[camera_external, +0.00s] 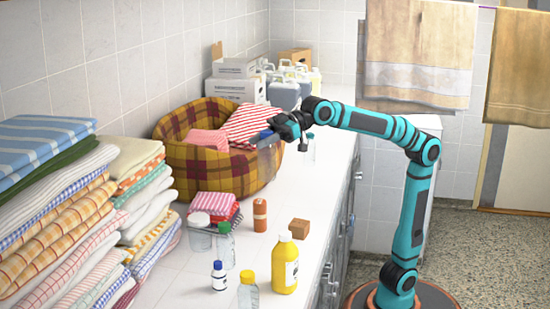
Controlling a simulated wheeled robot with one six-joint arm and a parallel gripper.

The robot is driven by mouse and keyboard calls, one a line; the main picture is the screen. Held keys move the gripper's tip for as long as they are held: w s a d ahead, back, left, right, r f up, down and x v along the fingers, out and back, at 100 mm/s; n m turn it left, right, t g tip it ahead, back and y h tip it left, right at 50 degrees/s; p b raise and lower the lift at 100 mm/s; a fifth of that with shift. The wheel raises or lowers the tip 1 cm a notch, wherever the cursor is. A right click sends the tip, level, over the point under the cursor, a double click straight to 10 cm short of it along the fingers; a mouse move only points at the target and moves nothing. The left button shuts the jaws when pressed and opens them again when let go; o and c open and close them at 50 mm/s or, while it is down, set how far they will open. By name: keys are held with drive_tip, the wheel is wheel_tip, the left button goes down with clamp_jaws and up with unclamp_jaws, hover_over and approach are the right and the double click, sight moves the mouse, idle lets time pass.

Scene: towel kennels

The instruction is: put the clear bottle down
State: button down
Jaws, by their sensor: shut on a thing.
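My gripper (277,128) is at the front right rim of the plaid basket, above the white counter (285,195). It is shut on what looks like a clear bottle (268,158) with a blue top, which hangs in front of the basket's right side. The bottle's outline is faint against the plaid, and I cannot tell how far its base is above the counter. Another clear bottle (310,150) with a teal cap shows just right of my gripper. Nearer the front stand a clear bottle with a green cap (226,247) and one with a yellow cap (248,294).
The plaid basket (205,168) holds folded cloths. Tall towel stacks (60,210) fill the left. A yellow bottle (285,268), white bottle (219,277), orange-brown container (260,215) and small brown box (299,228) stand in front. Jugs (285,92) stand behind.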

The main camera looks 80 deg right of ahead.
drive_tip(key=shift+r, duration=1.05)
drive_tip(key=d+f+m+t+h, duration=0.1)
drive_tip(key=d+f+m+h, duration=0.35)
drive_tip(key=d, duration=0.85)
drive_tip(key=d+f+m+t+h, duration=0.1)
drive_tip(key=d+f+t, duration=0.1)
drive_tip(key=d+f, duration=0.75)
drive_tip(key=d+f+m+t+h, duration=0.1)
drive_tip(key=d+f+m+h, duration=0.2)
drive_tip(key=d, duration=1.2)
wheel_tip(320, 180, down, 11)
drive_tip(key=shift+w+r+n, duration=0.15)
drive_tip(key=shift+w+n, duration=0.1)
drive_tip(key=shift+n, duration=0.2)
drive_tip(key=shift+d, duration=0.1)
drive_tip(key=c, duration=1)
unclamp_jaws()
drive_tip(key=shift+c, duration=0.2)
